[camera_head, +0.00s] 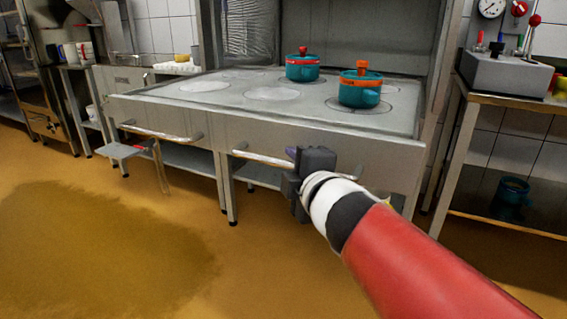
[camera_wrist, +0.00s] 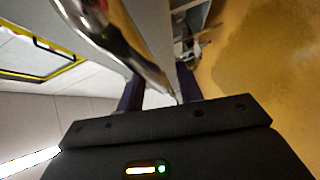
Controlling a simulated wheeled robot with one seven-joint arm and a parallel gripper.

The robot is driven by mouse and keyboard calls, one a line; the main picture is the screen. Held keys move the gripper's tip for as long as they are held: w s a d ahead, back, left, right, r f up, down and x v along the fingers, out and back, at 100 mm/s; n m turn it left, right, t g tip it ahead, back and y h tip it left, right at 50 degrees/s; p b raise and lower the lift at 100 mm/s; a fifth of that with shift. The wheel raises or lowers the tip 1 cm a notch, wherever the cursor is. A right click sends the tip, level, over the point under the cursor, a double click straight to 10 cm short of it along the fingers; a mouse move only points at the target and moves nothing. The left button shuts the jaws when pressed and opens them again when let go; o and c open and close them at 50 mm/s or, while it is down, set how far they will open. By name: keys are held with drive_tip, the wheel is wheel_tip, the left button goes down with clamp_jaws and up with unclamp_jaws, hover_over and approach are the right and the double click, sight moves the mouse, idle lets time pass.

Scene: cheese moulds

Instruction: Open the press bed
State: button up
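The press bed appears to be the broad grey metal unit (camera_head: 235,118) with round plates on its top. Two bar handles stand out from its front, a left handle (camera_head: 155,133) and a right handle (camera_head: 262,158). In the wrist view, a shiny bar (camera_wrist: 118,42) runs down to between the dark fingers of my gripper (camera_wrist: 159,92). The fingers stand apart with a pale gap between them. Contact with the bar cannot be made out.
Two teal pots, one farther back (camera_head: 302,70) and one nearer (camera_head: 360,92), stand on the bed's top. A side table (camera_head: 480,98) with a grey gauge box (camera_head: 507,75) stands at the right. A small shelf (camera_head: 122,151) juts out at front left. The floor (camera_head: 100,240) in front is clear.

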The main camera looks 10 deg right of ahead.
drive_tip(key=p+v, duration=0.2)
drive_tip(key=v, duration=0.5)
